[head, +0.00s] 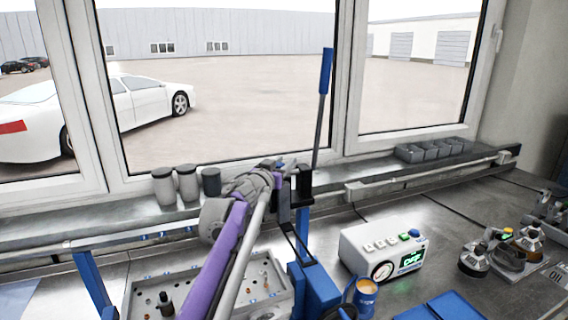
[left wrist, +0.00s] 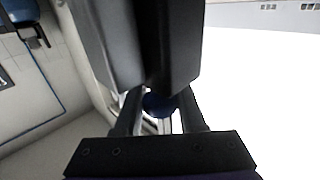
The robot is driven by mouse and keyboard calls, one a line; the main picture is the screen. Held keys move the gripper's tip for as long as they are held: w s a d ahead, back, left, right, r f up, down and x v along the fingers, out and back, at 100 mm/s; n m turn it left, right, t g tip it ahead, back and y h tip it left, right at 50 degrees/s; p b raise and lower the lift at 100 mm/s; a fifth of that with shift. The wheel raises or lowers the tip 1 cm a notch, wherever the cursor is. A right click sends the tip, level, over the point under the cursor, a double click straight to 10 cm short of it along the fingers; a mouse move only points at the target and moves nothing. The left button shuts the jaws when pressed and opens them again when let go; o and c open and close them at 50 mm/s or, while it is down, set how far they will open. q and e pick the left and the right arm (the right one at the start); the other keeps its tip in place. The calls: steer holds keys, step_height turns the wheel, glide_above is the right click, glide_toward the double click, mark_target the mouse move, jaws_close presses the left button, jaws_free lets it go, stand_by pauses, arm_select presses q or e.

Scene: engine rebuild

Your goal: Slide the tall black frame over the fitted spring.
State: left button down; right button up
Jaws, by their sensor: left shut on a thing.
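A thin tall black frame (head: 297,236) stands upright in the middle of the head view, beside a blue post. My left gripper (head: 284,172), at the end of the purple and grey arm, is at the frame's top end and shut on it. The left wrist view shows the gripper's dark fingers (left wrist: 148,45) close together; what lies between them is hidden. A blue rounded part (left wrist: 160,103) shows behind them. I cannot make out the fitted spring, nor whether the frame is around it. My right gripper is not in view.
A blue-handled lever (head: 325,75) rises behind the gripper. A white box with a gauge (head: 383,251) stands to the right, with a tan-topped cup (head: 366,287) in front. A perforated tray (head: 143,299) lies to the left. Grey canisters (head: 188,184) line the window sill.

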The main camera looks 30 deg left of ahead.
arm_select(q)
steer(key=shift+s+a+f+b, duration=0.15)
steer(key=shift+s+a+b, duration=0.15)
steer(key=shift+s+a, duration=0.1)
steer(key=s+a+b, duration=0.2)
steer(key=s+a, duration=1.8)
steer(key=s, duration=0.4)
steer(key=shift+a+b, duration=0.15)
steer(key=shift+b, duration=0.25)
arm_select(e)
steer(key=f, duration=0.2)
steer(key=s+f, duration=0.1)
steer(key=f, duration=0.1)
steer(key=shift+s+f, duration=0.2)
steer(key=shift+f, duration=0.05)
arm_select(q)
steer(key=c, duration=0.5)
jaws_free()
steer(key=shift+s, duration=0.1)
steer(key=s, duration=0.7)
steer(key=s+b, duration=0.1)
steer(key=s, duration=0.2)
steer(key=shift+s+d, duration=0.3)
steer(key=shift+d, duration=0.1)
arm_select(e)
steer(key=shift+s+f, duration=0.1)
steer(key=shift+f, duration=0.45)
